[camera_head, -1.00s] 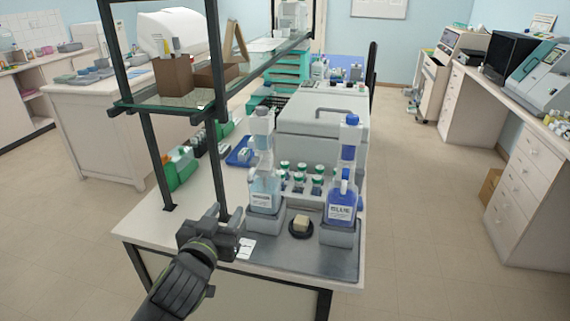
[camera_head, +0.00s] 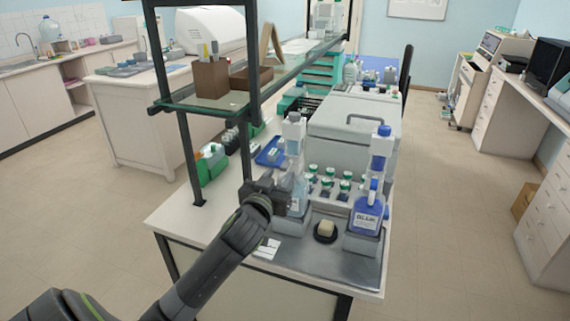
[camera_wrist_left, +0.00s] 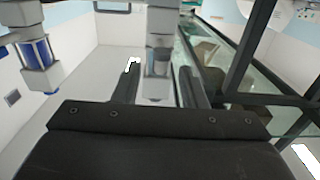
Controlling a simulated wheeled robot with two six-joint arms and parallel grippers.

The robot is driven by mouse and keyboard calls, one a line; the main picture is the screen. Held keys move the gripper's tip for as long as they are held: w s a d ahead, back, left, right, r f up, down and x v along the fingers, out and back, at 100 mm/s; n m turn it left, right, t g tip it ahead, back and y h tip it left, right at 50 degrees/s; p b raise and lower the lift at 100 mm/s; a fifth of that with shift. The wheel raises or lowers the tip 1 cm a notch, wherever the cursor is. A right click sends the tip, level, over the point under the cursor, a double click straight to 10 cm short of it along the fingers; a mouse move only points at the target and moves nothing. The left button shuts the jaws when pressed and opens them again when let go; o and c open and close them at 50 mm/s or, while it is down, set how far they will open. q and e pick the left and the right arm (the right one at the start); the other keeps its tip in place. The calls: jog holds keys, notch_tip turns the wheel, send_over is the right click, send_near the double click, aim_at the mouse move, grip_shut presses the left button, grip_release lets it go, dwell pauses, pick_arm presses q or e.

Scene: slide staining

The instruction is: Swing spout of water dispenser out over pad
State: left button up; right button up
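The water dispenser (camera_head: 293,134) is a pale, clear bottle with a tall grey-white neck. It stands in a grey holder at the left of the steel tray. My left gripper (camera_head: 281,184) is at its left side and hides part of the bottle. In the left wrist view the fingers (camera_wrist_left: 158,88) are apart, with the dispenser's column (camera_wrist_left: 159,45) showing between them; contact cannot be told. I cannot make out the spout clearly. A dark round pad (camera_head: 325,239) with a beige block on it sits right of the dispenser. My right gripper is not in view.
A blue-filled dispenser (camera_head: 368,212) stands right of the pad; it also shows in the left wrist view (camera_wrist_left: 37,55). Several green-capped bottles (camera_head: 330,181) stand behind. A dark shelf frame (camera_head: 187,150) rises on the left. A white card (camera_head: 267,248) lies at the front.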

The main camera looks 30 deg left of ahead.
aim_at(283, 171)
pick_arm(q)
jog(key=shift+p+x, duration=0.45)
jog(key=shift+x, duration=2.05)
grip_shut()
